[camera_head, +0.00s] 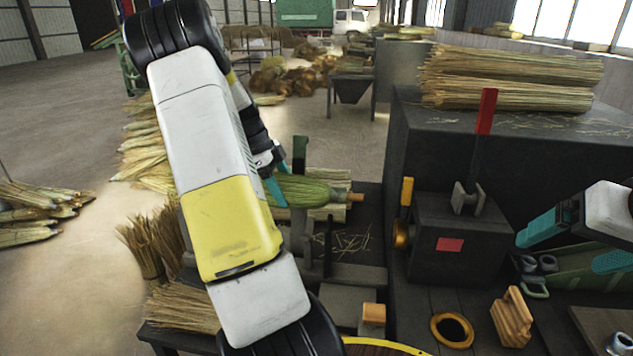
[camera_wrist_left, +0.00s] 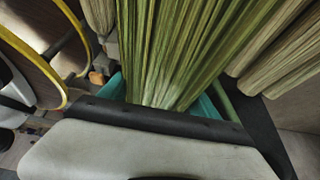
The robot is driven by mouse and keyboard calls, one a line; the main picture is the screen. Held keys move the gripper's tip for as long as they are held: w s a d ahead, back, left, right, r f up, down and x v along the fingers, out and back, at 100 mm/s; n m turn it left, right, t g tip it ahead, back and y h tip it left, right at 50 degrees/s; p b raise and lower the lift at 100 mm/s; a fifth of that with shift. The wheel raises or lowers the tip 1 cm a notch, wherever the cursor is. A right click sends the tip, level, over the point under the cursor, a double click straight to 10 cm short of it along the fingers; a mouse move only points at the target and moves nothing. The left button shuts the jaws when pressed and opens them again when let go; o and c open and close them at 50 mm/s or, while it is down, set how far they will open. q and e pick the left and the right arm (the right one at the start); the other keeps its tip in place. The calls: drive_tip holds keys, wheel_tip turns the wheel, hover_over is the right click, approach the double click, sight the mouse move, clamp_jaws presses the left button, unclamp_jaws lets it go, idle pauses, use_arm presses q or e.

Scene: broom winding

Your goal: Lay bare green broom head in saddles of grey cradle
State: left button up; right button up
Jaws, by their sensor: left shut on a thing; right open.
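In the left wrist view the green straw (camera_wrist_left: 180,45) fans out from between the teal fingers (camera_wrist_left: 165,100). Dark upright posts (camera_head: 328,235) stand beside the head and may be part of the grey cradle; I cannot tell whether the head touches any saddle. My right gripper (camera_head: 560,250) is open and empty at the right edge.
A dark box (camera_head: 450,240) with a red lever (camera_head: 487,112) stands right of the broom head. A straw stack (camera_head: 510,80) lies on the dark bench behind. A wooden block (camera_head: 512,318) and a yellow ring (camera_head: 452,330) sit in front. Straw bundles (camera_head: 150,240) stand at left.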

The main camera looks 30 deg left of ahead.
use_arm(q)
wheel_tip(320, 180, down, 11)
drive_tip(key=shift+r, duration=0.2)
idle(0.7)
idle(0.5)
drive_tip(key=o, duration=1.9)
drive_tip(key=shift+c, duration=0.2)
drive_tip(key=shift+a, duration=0.1)
drive_tip(key=v, duration=0.6)
drive_tip(key=shift+s+a+r, duration=0.1)
drive_tip(key=shift+r, duration=0.05)
drive_tip(key=shift+s+a+r, duration=0.1)
drive_tip(key=shift+a+r, duration=0.1)
drive_tip(key=shift+r, duration=0.45)
